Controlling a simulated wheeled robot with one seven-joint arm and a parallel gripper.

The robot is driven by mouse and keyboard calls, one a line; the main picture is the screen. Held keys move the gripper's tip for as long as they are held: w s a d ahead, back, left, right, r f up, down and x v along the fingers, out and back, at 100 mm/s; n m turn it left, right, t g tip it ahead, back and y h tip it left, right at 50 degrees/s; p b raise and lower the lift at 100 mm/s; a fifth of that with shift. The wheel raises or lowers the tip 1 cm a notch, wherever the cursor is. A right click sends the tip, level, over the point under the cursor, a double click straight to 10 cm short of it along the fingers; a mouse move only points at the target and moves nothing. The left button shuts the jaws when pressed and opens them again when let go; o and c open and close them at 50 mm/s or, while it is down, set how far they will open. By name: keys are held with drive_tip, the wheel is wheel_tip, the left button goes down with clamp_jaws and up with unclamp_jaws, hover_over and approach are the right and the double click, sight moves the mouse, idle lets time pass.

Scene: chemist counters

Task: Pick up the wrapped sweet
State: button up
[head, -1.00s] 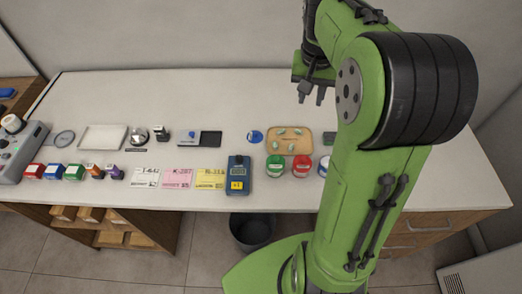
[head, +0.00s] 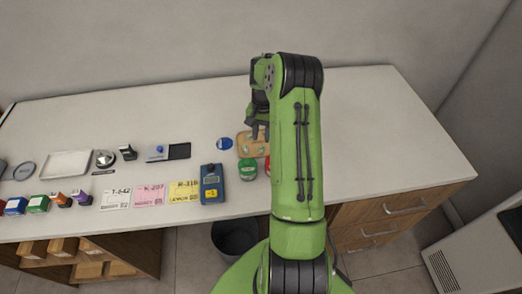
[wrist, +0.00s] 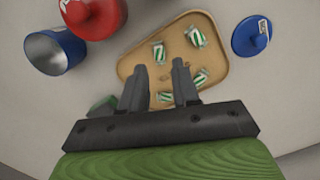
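Several wrapped sweets with green and white stripes lie on a tan wooden tray (wrist: 218,58). In the wrist view one sweet (wrist: 196,37) is at the tray's upper right, another sweet (wrist: 159,53) at the upper middle, and more lie lower down, partly behind the fingers. My gripper (wrist: 162,75) is open and empty in the wrist view, its two fingers apart over the tray. In the head view my gripper (head: 256,130) is over the tray (head: 245,147), and my arm hides the tray's right part.
A blue lid (wrist: 250,36) lies right of the tray. An open blue jar (wrist: 54,50) and a red jar (wrist: 94,14) stand left of it. A green jar (head: 247,170) and a blue meter (head: 212,184) stand near the counter's front. The right counter is clear.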

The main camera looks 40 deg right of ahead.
sight(261, 148)
drive_tip(key=f, duration=0.5)
drive_tip(key=shift+s+a, duration=0.15)
drive_tip(key=shift+s, duration=0.05)
drive_tip(key=shift+r, duration=0.1)
clamp_jaws()
